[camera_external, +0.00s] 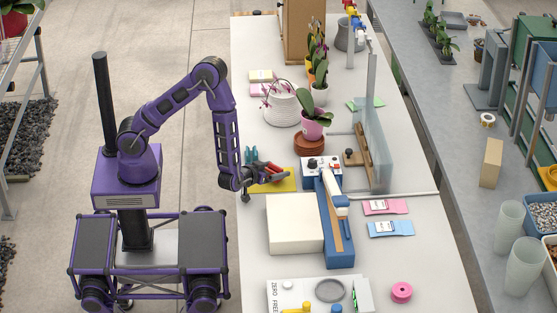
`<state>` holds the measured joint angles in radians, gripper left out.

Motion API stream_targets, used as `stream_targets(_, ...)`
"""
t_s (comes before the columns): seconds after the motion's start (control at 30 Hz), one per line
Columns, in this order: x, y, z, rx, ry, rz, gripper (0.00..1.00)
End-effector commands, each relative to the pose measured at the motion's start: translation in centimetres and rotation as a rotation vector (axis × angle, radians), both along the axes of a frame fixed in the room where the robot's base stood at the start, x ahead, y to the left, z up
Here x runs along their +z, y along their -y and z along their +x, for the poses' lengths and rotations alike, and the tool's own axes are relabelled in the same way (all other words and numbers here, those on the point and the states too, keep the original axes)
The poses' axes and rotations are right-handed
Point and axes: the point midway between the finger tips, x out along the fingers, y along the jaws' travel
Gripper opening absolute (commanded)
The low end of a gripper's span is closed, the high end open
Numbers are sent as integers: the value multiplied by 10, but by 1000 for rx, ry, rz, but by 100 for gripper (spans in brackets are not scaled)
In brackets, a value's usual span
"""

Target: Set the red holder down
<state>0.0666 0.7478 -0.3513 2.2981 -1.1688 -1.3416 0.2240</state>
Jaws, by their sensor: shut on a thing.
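My gripper (247,184) is at the near left edge of the white bench, beside a yellow mat (286,185). It is shut on the red holder (274,171), which shows as a small red shape with dark parts at the right of the gripper. The holder is over the yellow mat; I cannot tell whether it touches the mat. The fingertips are small and partly hidden by the wrist.
A cream block (294,224) and a blue sealing device (334,222) stand in front and to the right. A clear panel (377,150) stands farther right.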

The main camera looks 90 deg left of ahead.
Motion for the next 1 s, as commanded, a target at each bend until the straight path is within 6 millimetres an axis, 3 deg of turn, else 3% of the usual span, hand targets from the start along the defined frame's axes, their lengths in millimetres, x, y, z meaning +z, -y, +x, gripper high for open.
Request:
stream_targets(0.43,-13,0,-1,1,-3,-1,19)
stream_targets(0.47,-14,0,-1,1,-5,-1,95)
stream_targets(0.5,-15,-1,-1,1,-6,-1,100)
stream_targets(0.77,-15,-1,-2,1,-9,-2,100)
stream_targets(0.93,1,-1,-2,1,-11,-1,100)
stream_targets(1.0,3,11,-11,-5,-8,0,100)
